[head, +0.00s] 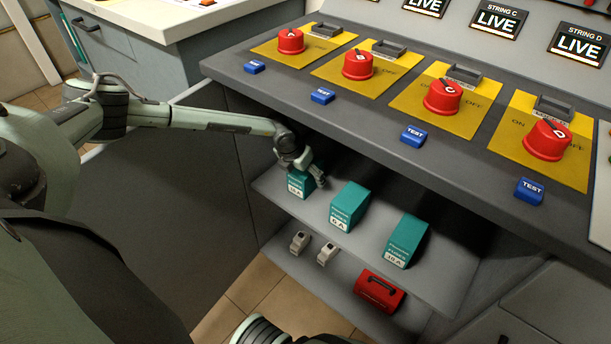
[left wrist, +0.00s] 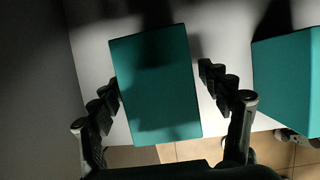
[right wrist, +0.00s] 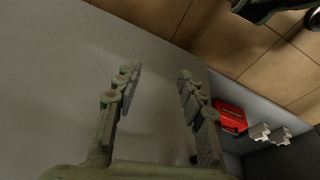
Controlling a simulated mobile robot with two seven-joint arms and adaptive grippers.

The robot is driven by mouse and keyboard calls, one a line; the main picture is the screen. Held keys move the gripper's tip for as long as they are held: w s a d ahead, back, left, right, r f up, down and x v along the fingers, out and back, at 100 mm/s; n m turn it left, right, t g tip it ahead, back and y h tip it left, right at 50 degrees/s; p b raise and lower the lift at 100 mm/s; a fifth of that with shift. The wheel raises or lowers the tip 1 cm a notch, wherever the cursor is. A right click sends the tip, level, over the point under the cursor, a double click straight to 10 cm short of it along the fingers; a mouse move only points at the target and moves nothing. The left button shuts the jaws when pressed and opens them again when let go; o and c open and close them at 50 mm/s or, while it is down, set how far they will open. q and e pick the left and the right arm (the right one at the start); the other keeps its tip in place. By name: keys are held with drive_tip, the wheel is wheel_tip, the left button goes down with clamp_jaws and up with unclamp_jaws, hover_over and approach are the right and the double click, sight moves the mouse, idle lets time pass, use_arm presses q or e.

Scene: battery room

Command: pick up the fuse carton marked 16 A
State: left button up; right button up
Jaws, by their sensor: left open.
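Three teal fuse cartons stand in a row on the upper grey shelf (head: 385,262) under the console. The left carton (head: 296,187) has a small label that seems to read 16 A. The middle carton (head: 348,206) reads 6 A, and the right carton (head: 405,241) seems to read 10 A. My left gripper (head: 308,167) is at the left carton and hides part of it. In the left wrist view that carton (left wrist: 158,95) lies between the open fingers (left wrist: 158,80), with a clear gap at the right finger. My right gripper (right wrist: 158,72) is open and empty.
The console edge (head: 400,148) overhangs the shelf. A red toolbox (head: 379,291) and two small pale objects (head: 326,253) sit on the lower shelf. Red rotary knobs (head: 443,96) and blue TEST buttons (head: 414,136) are on the console above.

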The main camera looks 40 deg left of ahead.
use_arm(q)
drive_tip(key=c, duration=1.7)
drive_tip(key=shift+r, duration=0.1)
